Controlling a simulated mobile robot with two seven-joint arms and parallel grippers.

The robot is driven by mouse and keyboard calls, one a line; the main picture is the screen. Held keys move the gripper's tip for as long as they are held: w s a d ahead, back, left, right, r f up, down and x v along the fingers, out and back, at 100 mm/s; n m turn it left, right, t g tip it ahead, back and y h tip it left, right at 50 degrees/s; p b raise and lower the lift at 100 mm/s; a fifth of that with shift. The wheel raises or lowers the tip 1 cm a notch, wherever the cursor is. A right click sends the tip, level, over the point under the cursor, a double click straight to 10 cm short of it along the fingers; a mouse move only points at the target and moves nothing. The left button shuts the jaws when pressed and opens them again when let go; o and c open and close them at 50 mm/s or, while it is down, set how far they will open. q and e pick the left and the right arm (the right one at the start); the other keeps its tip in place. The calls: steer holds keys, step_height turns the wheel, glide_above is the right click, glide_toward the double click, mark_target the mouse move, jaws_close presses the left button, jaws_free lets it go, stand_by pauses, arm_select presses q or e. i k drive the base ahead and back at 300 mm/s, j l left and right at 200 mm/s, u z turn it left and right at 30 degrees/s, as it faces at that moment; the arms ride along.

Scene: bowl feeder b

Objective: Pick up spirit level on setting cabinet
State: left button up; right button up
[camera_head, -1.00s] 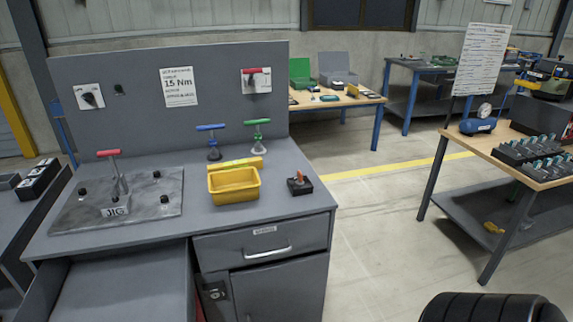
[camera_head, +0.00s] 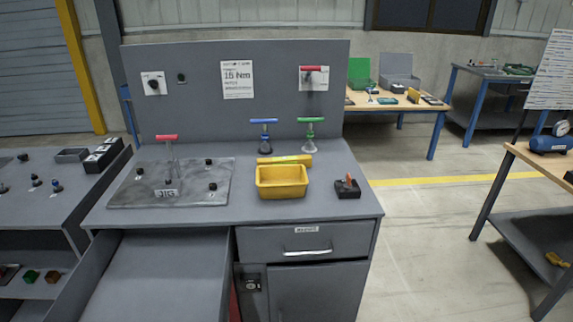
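The grey setting cabinet (camera_head: 330,207) stands in front of me with a tall grey back panel. A yellow bar-shaped thing, which looks like the spirit level (camera_head: 285,160), lies flat on its top behind a yellow bin (camera_head: 281,182). The bin's rim is close in front of it, and I cannot tell whether they touch. Neither of my grippers shows in the view.
A jig plate (camera_head: 200,195) with a red T-handle lies at left on the top. Blue (camera_head: 264,135) and green (camera_head: 311,134) T-handled tools stand behind the level. A black block (camera_head: 347,187) sits at right. An open drawer (camera_head: 160,275) juts out at lower left.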

mark_target(306, 160)
steer(key=u, duration=0.95)
steer(key=l+u, duration=0.95)
steer(key=j, duration=0.1)
